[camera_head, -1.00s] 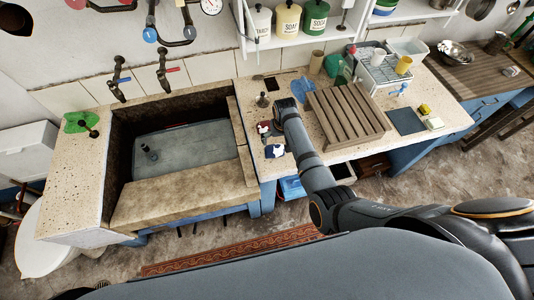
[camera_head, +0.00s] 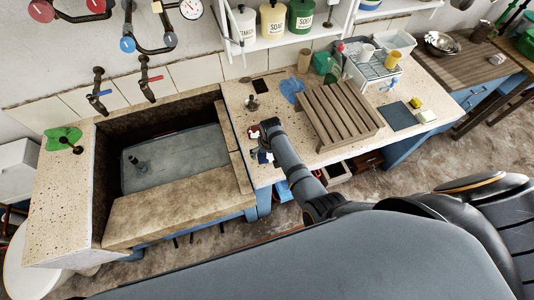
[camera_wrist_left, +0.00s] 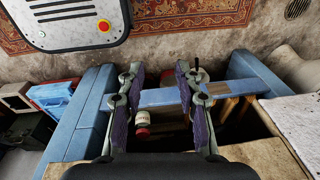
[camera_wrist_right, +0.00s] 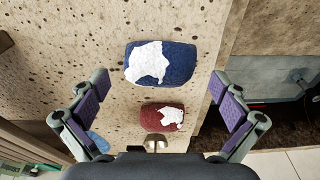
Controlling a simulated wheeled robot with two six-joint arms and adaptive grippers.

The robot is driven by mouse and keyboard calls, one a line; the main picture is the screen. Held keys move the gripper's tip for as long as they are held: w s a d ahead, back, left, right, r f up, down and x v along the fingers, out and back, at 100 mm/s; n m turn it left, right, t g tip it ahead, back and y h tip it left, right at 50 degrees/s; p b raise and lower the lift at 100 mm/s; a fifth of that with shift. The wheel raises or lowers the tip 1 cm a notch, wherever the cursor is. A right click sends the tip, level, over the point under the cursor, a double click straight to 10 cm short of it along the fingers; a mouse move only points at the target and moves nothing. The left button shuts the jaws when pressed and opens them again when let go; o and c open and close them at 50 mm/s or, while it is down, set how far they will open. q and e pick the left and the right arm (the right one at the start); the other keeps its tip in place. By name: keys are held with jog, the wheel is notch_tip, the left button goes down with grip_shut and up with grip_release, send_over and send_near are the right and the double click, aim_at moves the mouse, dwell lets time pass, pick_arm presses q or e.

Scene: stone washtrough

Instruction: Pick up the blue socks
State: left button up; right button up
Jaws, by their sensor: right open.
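A blue bundle with a white patch, the blue socks (camera_wrist_right: 178,62), lies on the speckled counter (camera_wrist_right: 110,25) near its edge in the right wrist view. A similar red bundle (camera_wrist_right: 152,118) lies beside it, apart. In the head view, the blue socks (camera_head: 263,157) and the red bundle (camera_head: 253,132) show partly beside my right arm's end. My right gripper (camera_wrist_right: 158,78) is open and empty above the counter, with both bundles between the lines of its fingers. My left gripper (camera_wrist_left: 159,70) is open and empty, facing the blue frame and floor; it is outside the head view.
A blue cloth (camera_head: 292,90) and a wooden slatted rack (camera_head: 338,112) lie right of my right gripper. A small dark fitting (camera_head: 251,104) stands behind the bundles. The stone trough (camera_head: 180,215) is to the left. A jar (camera_wrist_left: 142,131) shows below my left gripper.

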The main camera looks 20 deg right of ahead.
jog(key=w+f, duration=0.1)
jog(key=f, duration=0.1)
jog(key=shift+w+d+f+b, duration=0.1)
jog(key=shift+w+f+b, duration=0.25)
jog(key=shift+f, duration=0.05)
jog(key=shift+s+r, duration=0.1)
jog(key=shift+r, duration=0.1)
jog(key=shift+c, duration=0.3)
jog(key=shift+s+r, duration=0.2)
jog(key=shift+s, duration=0.05)
jog(key=shift+c, duration=1.2)
jog(key=shift+s, duration=0.1)
jog(key=c, duration=0.5)
pick_arm(q)
jog(key=shift+w+d+f, duration=0.15)
jog(key=shift+w+f, duration=0.2)
jog(key=shift+f, duration=0.15)
jog(key=shift+w+d+f, duration=0.1)
jog(key=shift+w+f, duration=0.2)
jog(key=shift+f, duration=0.2)
pick_arm(e)
jog(key=c, duration=0.4)
pick_arm(q)
jog(key=shift+r+p, duration=0.15)
jog(key=shift+p, duration=0.15)
pick_arm(e)
jog(key=shift+r, duration=0.1)
jog(key=shift+c, duration=0.3)
